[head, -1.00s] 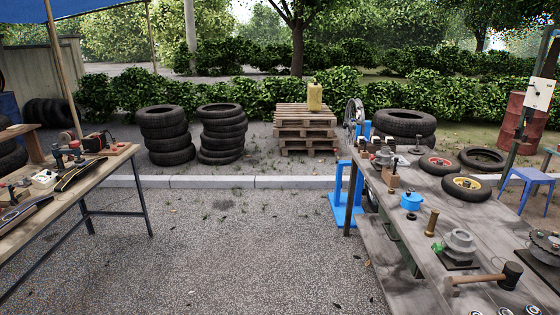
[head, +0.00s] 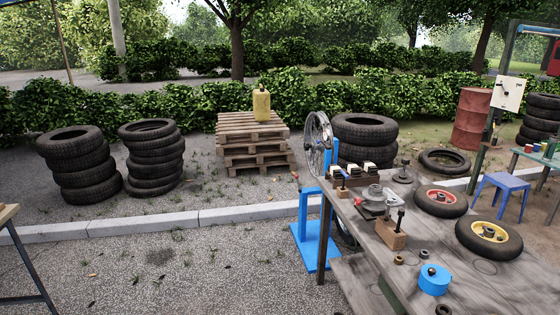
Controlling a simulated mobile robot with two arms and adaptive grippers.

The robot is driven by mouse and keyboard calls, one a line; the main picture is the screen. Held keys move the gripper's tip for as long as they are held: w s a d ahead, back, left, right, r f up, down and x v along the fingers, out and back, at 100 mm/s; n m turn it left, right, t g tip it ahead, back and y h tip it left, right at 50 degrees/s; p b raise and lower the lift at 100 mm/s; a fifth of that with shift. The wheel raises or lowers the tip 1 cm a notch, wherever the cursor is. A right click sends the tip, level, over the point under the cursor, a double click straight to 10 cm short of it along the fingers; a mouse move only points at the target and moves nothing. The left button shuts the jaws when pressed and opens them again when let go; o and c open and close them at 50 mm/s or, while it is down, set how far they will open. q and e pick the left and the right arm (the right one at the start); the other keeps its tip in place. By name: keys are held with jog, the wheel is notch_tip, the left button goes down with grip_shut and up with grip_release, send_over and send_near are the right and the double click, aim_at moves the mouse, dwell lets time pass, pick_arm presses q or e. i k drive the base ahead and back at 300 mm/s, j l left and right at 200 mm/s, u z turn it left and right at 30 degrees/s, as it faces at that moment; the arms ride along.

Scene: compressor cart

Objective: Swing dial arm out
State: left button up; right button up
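No part clearly marked as a dial arm can be made out. A blue stand (head: 308,230) on a flat blue base stands on the ground left of the right-hand workbench. A spoked wheel (head: 318,145) shows upright at its blue upright post. A small red-tipped lever (head: 296,177) sticks up near the stand's left side; what it belongs to is too small to tell. Neither of my grippers is in view.
The grey workbench (head: 450,275) holds small wheels, a blue round part (head: 434,279) and wooden blocks. Tire stacks (head: 80,180), a pallet stack (head: 250,140) and a red barrel (head: 471,118) stand behind. A blue stool (head: 500,192) is at right.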

aim_at(327, 138)
jog(key=i+j+z, duration=0.35)
jog(key=i, duration=0.25)
jog(key=i+j+z, duration=0.4)
jog(key=i+j, duration=0.15)
jog(key=j, duration=0.15)
jog(key=i+j, duration=0.3)
jog(key=i, duration=0.3)
jog(key=i+j+z, duration=0.1)
jog(key=i+j, duration=0.25)
jog(key=i, duration=0.25)
jog(key=i+j+z, duration=0.1)
jog(key=i+j, duration=0.25)
jog(key=i, duration=0.2)
jog(key=i+j, duration=0.4)
jog(key=i, duration=0.2)
